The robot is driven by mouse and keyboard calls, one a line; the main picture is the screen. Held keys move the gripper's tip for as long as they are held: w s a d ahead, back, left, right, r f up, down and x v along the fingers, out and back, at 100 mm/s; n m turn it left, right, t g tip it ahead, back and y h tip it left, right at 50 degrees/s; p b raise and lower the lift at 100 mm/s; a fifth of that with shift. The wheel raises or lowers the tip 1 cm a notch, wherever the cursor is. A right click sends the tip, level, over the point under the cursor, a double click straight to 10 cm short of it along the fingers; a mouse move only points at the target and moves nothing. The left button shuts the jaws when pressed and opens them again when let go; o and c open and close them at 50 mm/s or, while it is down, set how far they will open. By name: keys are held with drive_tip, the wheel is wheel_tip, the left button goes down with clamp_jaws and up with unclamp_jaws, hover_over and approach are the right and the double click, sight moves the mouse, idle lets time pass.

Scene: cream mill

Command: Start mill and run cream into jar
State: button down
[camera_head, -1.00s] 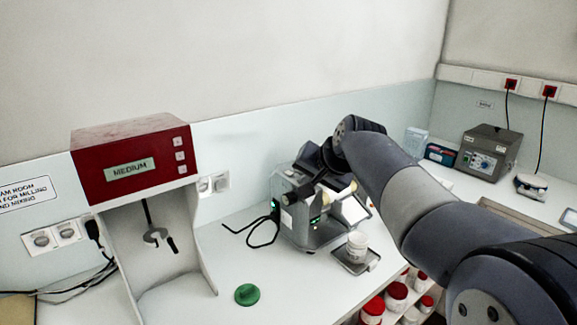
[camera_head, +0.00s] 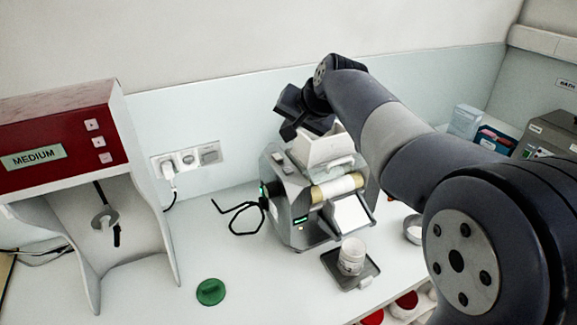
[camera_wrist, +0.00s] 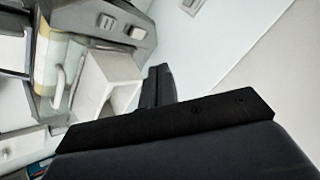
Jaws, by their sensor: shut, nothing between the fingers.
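The grey mill (camera_head: 292,200) stands on the white bench with a white hopper (camera_head: 322,148) on top, pale rollers (camera_head: 337,187) and a white sloped apron (camera_head: 351,213) at its front. Small green lights glow on its side and front. An open white jar (camera_head: 351,256) stands upright on a dark tray (camera_head: 365,271) below the apron. My gripper (camera_head: 290,118) is shut and empty, above and behind the mill's left side near the hopper. In the wrist view the hopper (camera_wrist: 107,84) and rollers (camera_wrist: 46,60) show beyond my dark gripper (camera_wrist: 160,85). The jar's contents are unclear.
A red mixer (camera_head: 62,140) reading MEDIUM stands at left. A green lid (camera_head: 211,291) lies on the bench. A black cable loops left of the mill. Sockets (camera_head: 187,159) are on the wall. My arm covers the right side.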

sight(290, 172)
drive_tip(key=shift+f, duration=0.2)
wheel_tip(290, 172, down, 8)
drive_tip(key=b, duration=0.7)
drive_tip(key=shift+f, duration=0.25)
idle(1.6)
drive_tip(key=shift+f+b, duration=0.4)
drive_tip(key=shift+f+b, duration=0.3)
drive_tip(key=shift+f, duration=0.1)
idle(0.7)
drive_tip(key=shift+r, duration=0.15)
drive_tip(key=shift+r+p, duration=0.65)
drive_tip(key=shift+p, duration=0.05)
drive_tip(key=shift+r+p, duration=2.1)
drive_tip(key=shift+r, duration=0.45)
